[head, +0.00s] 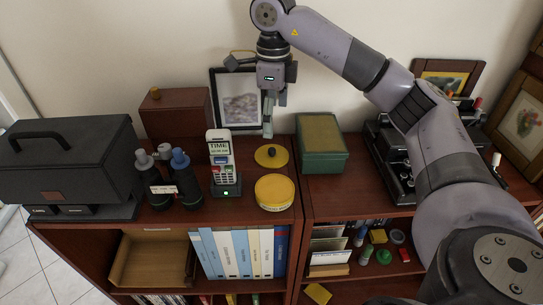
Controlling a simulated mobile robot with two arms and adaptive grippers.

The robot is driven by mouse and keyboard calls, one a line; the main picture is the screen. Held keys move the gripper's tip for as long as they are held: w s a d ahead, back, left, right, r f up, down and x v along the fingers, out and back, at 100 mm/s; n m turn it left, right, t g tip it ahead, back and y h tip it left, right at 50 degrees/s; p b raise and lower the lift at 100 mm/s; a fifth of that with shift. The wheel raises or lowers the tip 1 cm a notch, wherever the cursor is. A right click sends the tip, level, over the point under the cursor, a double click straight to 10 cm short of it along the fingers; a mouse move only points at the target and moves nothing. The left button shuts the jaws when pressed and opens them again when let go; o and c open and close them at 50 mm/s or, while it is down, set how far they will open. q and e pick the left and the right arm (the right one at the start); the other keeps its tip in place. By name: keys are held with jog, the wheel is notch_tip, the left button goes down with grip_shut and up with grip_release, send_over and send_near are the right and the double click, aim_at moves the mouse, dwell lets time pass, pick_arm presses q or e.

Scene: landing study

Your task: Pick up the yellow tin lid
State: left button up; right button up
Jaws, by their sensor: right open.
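The yellow tin lid (262,159), a round disc with a dark knob on top, lies flat on the shelf top. Just in front of it stands a round yellow tin (275,195). My right gripper (268,130) comes down from above and points at the lid. Its fingertips are open, empty and a little above or behind the knob; the exact gap is hard to tell. My left gripper is out of view.
A cordless phone (222,165) stands left of the lid, with binoculars (172,185) and a black case (70,160) further left. A green box (322,160) is close on the right. A framed picture (238,98) leans on the wall behind.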

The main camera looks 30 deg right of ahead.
aim_at(274, 150)
jog(key=f, duration=0.3)
jog(key=shift+s+d, duration=0.2)
jog(key=shift+f, duration=0.3)
jog(key=shift+a+f, duration=0.2)
jog(key=shift+f, duration=0.15)
notch_tip(274, 150, down, 4)
jog(key=shift+d+f+p, duration=0.1)
jog(key=shift+f+p, duration=0.15)
jog(key=shift+p, duration=1)
jog(key=shift+f, duration=0.25)
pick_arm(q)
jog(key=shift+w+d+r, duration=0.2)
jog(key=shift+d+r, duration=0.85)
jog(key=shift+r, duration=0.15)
pick_arm(e)
jog(key=shift+c, duration=0.5)
jog(key=c, duration=0.4)
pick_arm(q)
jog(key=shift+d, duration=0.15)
pick_arm(e)
jog(key=shift+s, duration=0.1)
grip_shut()
